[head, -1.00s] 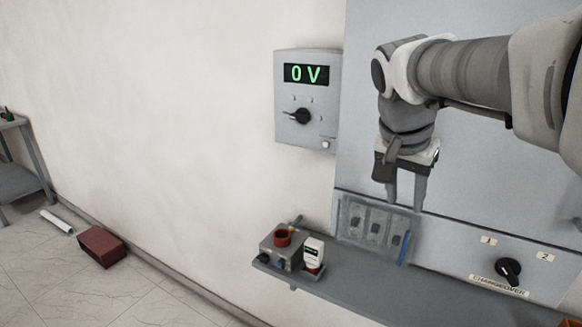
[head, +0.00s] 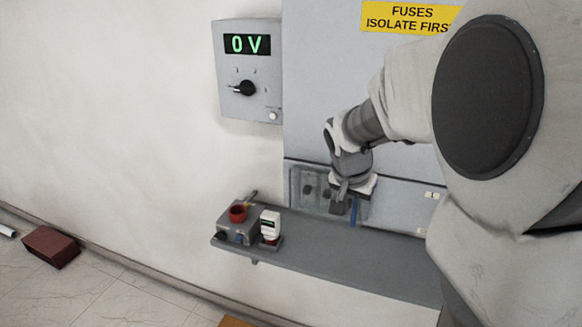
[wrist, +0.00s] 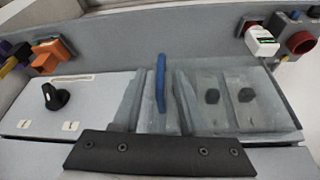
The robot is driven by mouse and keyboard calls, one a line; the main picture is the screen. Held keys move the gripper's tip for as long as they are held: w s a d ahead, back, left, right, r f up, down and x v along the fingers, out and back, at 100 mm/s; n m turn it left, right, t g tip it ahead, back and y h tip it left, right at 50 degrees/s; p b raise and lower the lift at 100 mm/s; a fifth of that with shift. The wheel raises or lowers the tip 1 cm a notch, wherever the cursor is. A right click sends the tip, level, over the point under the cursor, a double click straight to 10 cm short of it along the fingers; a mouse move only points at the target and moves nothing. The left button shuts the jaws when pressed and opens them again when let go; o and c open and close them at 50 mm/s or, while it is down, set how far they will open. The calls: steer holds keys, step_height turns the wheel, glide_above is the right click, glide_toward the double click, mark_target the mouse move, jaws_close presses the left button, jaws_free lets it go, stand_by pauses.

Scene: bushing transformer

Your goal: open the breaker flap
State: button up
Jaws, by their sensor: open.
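The breaker flap (head: 297,186) is a clear cover at the lower left of the grey cabinet, above the shelf. It looks closed over dark breaker switches. In the wrist view, two switches show through the flap (wrist: 229,118). A blue upright handle strip (head: 355,210) is on the flap's right side. My gripper (head: 345,212) is in front of the flap's right part and hides some of it. In the wrist view, my gripper (wrist: 160,78) is open, with one finger on each side of the blue handle (wrist: 161,80). I cannot tell whether they touch it.
A shelf (head: 340,265) runs below the flap. On its left stand a grey box with a red ring (head: 238,213) and a white device (head: 270,224). A black changeover knob (wrist: 55,96) is beside the flap. A panel reading 0 V (head: 248,70) hangs at the upper left.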

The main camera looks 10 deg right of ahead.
steer(key=shift+f, duration=0.1)
jaws_close()
stand_by(1.4)
